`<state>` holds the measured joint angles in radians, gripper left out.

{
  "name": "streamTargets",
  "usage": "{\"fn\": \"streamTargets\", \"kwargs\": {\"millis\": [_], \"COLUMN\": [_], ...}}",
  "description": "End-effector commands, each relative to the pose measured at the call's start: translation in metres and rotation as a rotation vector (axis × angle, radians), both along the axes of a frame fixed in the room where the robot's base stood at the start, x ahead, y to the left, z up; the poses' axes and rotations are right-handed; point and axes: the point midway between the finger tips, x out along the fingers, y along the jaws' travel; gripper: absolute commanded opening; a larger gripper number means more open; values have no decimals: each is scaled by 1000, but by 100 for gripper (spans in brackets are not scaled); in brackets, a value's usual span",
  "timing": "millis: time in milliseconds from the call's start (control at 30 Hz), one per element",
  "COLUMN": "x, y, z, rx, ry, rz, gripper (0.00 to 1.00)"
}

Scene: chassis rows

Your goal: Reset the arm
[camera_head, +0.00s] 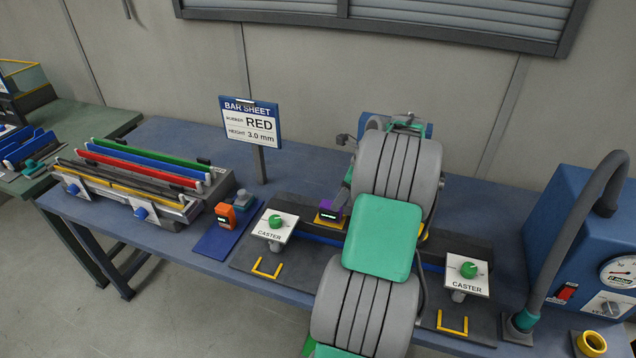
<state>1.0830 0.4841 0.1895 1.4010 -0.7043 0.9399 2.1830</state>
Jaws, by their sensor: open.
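My arm rises from the bottom of the head view as thick grey and green links, over the right half of the bench. Its far end is hidden behind these links, and I cannot make out my gripper's fingers. A purple device (330,213) on a yellow base sits on the dark plate (303,215), just left of my arm. Small dark and grey-green parts show beside the upper link; I cannot tell what they belong to. A sign (250,121) reads BAR SHEET, RED, 3.0 mm.
A rack (170,212) holds coloured bars at the left. An orange device (235,215) stands on a blue mat (216,241). Two CASTER signs with green knobs (275,222) (468,269) flank my arm. A blue machine (566,215) with a grey hose (580,235) stands right.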

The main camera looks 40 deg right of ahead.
Motion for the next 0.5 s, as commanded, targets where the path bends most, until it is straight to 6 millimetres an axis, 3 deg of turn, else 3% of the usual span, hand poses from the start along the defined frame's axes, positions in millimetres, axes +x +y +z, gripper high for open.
{"fn": "streamTargets", "kwargs": {"millis": [133,233,367,500], "x": [7,27,48,35], "y": [11,51,145,255], "z": [8,31,72,106], "rx": [-25,-113,-304,-539], "ry": [-6,-26,-71,-130], "rz": [56,250,700,1271], "gripper": [56,56,56,56]}}
